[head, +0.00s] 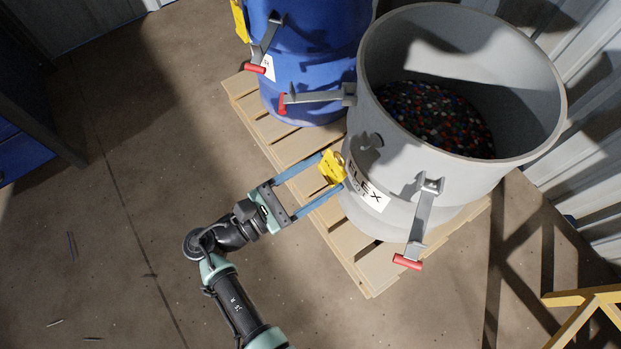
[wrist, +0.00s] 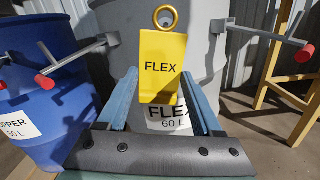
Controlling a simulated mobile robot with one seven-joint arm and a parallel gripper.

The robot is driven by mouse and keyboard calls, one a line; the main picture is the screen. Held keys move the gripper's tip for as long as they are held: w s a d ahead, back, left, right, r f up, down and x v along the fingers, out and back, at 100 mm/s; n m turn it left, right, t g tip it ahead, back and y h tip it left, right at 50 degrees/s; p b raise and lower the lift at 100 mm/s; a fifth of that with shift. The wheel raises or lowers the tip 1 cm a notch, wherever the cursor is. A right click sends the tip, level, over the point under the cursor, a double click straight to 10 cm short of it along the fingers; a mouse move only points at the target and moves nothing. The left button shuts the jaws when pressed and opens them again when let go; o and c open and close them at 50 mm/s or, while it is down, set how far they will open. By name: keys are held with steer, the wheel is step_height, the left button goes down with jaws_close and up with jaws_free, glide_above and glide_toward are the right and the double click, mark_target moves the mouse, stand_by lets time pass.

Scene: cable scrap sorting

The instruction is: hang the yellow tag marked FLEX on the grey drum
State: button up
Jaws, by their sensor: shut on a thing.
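The yellow tag (head: 331,168) is held upright in front of the grey drum. In the wrist view the tag (wrist: 161,68) faces me, reads FLEX and has a brass ring at its top. My gripper (head: 333,172) is shut on it, with one blue finger on each side. The grey drum (head: 402,165) stands on a pallet, open at the top, with a white FLEX label. A small grey knob (head: 371,141) sticks out of its wall above the label. The wrist view does not show the knob, and I cannot tell whether the tag touches the drum.
A blue drum (head: 310,55) stands beside the grey one, with its own yellow tag (head: 240,20). Lever handles with red ends (head: 407,262) stick out from both drums. The wooden pallet (head: 364,272) lies underneath. A yellow frame (head: 575,298) stands at the right. The floor at left is mostly clear.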

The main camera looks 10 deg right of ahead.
mark_target(330, 173)
steer(key=shift+f+b+x, duration=0.2)
steer(key=shift+b+x, duration=0.2)
steer(key=shift+x, duration=0.75)
steer(key=shift+f+b+x, duration=0.15)
steer(key=shift+b+x, duration=0.2)
steer(key=shift+x, duration=0.8)
steer(key=shift+w+d, duration=0.2)
steer(key=shift+d, duration=0.25)
jaws_close()
steer(key=shift+w+d+f, duration=0.15)
steer(key=shift+d+f, duration=0.25)
steer(key=shift+d, duration=0.05)
steer(key=o, duration=1.4)
jaws_free()
steer(key=shift+c, duration=0.2)
steer(key=shift+a, duration=0.1)
